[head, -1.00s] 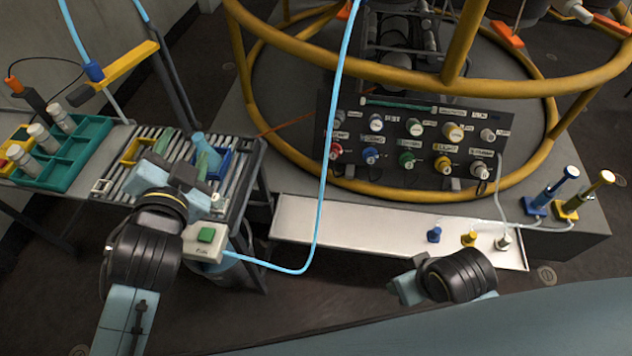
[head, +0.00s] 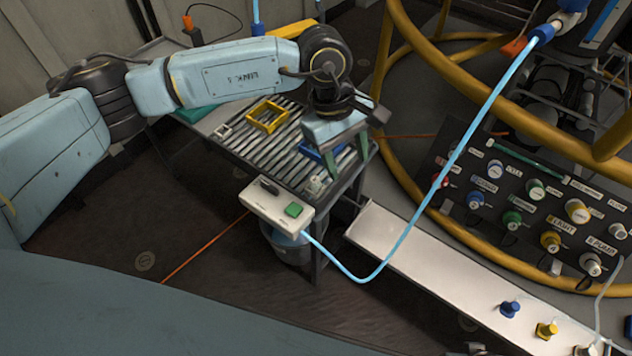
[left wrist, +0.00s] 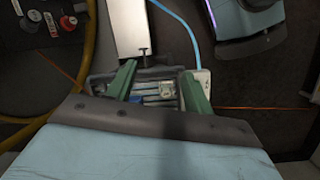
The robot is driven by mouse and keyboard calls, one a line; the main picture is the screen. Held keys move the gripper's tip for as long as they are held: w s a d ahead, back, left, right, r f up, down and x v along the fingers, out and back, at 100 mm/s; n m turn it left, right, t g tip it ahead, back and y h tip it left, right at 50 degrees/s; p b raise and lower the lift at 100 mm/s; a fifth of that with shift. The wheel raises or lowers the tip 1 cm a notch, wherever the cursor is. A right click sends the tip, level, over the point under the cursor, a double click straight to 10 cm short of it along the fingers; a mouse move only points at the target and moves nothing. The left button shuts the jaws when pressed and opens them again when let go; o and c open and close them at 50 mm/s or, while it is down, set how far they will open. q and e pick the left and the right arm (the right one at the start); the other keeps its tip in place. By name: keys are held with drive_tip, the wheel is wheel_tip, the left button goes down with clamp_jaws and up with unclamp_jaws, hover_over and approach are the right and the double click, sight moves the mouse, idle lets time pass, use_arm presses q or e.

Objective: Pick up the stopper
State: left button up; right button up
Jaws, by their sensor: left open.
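My left gripper (head: 343,160) reaches over the roller rack (head: 283,165) from above, pointing down. Its two green fingers stand apart in the left wrist view (left wrist: 156,76), with nothing visibly held. Between them, below, the rack shows with pale and blue pieces on it. A blue frame (head: 310,151) lies on the rack beside the fingers, partly hidden by the gripper. I cannot make out which piece is the stopper; it may be hidden under the gripper. My right gripper does not show clearly.
A yellow frame (head: 266,116) lies on the rack. A white box with a green button (head: 293,210) hangs at its front corner, with a blue hose (head: 415,216) attached. A white shelf (head: 400,246) holds blue (head: 510,309) and yellow (head: 546,330) pieces. A panel (head: 515,190) stands right.

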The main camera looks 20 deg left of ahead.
use_arm(q)
drive_tip(key=w+a+y, duration=0.3)
drive_tip(key=a, duration=0.3)
drive_tip(key=b, duration=0.2)
hover_over(315, 179)
drive_tip(key=shift+t, duration=0.4)
drive_tip(key=f, duration=0.6)
drive_tip(key=shift+d+f, duration=0.2)
drive_tip(key=shift+f, duration=0.2)
drive_tip(key=f, duration=0.1)
drive_tip(key=f+b, duration=0.1)
drive_tip(key=f, duration=0.3)
drive_tip(key=shift+a, duration=0.25)
drive_tip(key=shift+f+b, duration=0.3)
drive_tip(key=shift+f, duration=0.05)
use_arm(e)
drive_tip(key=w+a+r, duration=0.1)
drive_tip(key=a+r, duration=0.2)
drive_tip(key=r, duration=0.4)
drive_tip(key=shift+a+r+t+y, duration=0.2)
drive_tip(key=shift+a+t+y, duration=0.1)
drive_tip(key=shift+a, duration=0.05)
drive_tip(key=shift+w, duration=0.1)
use_arm(q)
drive_tip(key=c, duration=0.9)
